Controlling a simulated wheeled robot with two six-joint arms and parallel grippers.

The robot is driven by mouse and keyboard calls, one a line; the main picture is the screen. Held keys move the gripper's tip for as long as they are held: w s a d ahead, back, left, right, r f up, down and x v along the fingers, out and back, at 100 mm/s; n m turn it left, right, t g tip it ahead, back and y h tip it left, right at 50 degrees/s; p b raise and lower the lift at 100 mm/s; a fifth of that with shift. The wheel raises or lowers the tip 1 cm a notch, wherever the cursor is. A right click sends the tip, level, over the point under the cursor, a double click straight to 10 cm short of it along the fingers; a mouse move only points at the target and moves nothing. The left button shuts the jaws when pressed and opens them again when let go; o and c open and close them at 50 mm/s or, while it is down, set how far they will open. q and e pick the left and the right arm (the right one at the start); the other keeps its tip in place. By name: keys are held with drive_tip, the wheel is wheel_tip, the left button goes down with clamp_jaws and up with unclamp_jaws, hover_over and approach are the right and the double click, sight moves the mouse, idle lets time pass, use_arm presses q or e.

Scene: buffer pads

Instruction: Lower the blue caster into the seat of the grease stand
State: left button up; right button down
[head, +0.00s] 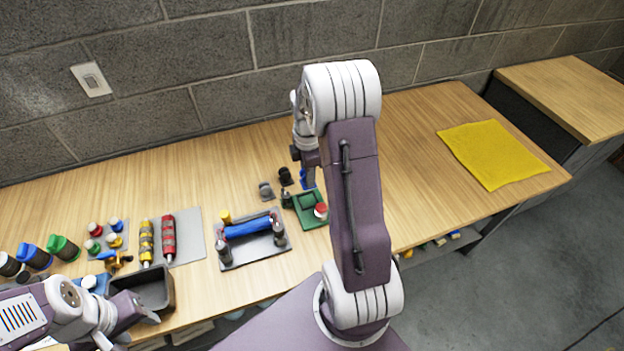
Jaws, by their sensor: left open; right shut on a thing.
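My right arm stands across the middle of the head view, and its gripper (303,180) points down over the back of the table. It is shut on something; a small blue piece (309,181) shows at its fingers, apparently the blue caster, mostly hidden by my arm. Just below it in the picture is a green stand (308,224) with a red-and-white round part on it, apparently the grease stand; its right side is close to my arm. I cannot tell whether the blue piece touches it. My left gripper (128,332) is open and empty at the lower left, by a dark tray.
Small dark and grey casters (265,190) stand left of the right gripper. A grey tray (236,262) holds a blue bar. Red and yellow cylinders (168,238), several small capped pieces and a black bin (155,290) lie further left. A yellow cloth (490,153) lies right; the table around it is clear.

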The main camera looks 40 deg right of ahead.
drive_tip(key=shift+f, duration=0.35)
drive_tip(key=shift+a, duration=0.1)
drive_tip(key=shift+f+b, duration=0.3)
drive_tip(key=shift+b, duration=0.05)
wheel_tip(320, 180, down, 3)
drive_tip(key=b, duration=0.2)
drive_tip(key=shift+b, duration=0.4)
wheel_tip(320, 180, down, 2)
drive_tip(key=shift+b, duration=0.5)
drive_tip(key=shift+p, duration=0.3)
drive_tip(key=shift+f+b, duration=0.7)
drive_tip(key=shift+f, duration=0.4)
drive_tip(key=c, duration=1)
unclamp_jaws()
